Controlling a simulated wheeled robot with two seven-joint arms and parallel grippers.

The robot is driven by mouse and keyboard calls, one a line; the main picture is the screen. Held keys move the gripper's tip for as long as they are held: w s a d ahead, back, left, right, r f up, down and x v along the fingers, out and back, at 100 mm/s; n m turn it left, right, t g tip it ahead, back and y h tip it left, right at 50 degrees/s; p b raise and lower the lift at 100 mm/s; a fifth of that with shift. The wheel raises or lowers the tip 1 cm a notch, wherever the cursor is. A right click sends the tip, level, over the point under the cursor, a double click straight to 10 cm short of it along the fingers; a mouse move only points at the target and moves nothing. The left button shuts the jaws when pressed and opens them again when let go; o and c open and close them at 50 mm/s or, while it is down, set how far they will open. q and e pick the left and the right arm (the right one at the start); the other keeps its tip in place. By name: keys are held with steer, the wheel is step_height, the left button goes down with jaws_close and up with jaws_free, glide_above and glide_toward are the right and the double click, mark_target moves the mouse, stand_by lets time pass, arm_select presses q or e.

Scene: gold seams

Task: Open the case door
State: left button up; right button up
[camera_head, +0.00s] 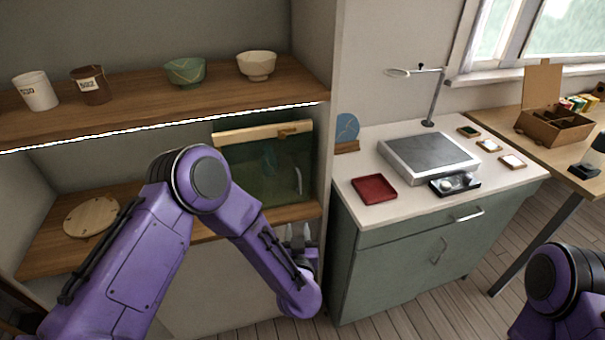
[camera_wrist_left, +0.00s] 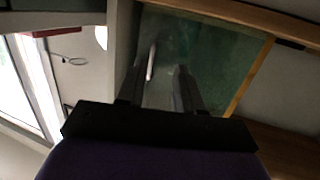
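The case (camera_head: 262,165) stands on the lower shelf, with a pale wooden top and a dark greenish glass front door. Its door looks shut. A thin upright pale handle (camera_head: 298,181) is at the door's right side. My left gripper (camera_head: 298,230) is below the handle, near the shelf's front edge. In the left wrist view, the left gripper (camera_wrist_left: 158,80) is open, with its fingers pointing at the door (camera_wrist_left: 205,60). The handle (camera_wrist_left: 151,62) appears between the finger lines, ahead of the tips, and nothing is held. My right gripper is out of view; only part of the right arm shows.
A round wooden board (camera_head: 91,217) lies on the lower shelf at left. Cups and bowls, including a green bowl (camera_head: 185,71), stand on the upper shelf (camera_head: 140,95). A wall panel (camera_head: 334,60) rises right of the case. The counter (camera_head: 420,205) beyond holds a red tray (camera_head: 374,188).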

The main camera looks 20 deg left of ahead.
arm_select(q)
steer(key=n+t+y, duration=0.1)
steer(key=y, duration=0.1)
glide_toward(300, 181)
steer(key=p+x, duration=0.2)
steer(key=x, duration=0.6)
steer(key=shift+w+a, duration=0.2)
steer(key=shift+w, duration=0.15)
jaws_close()
stand_by(0.5)
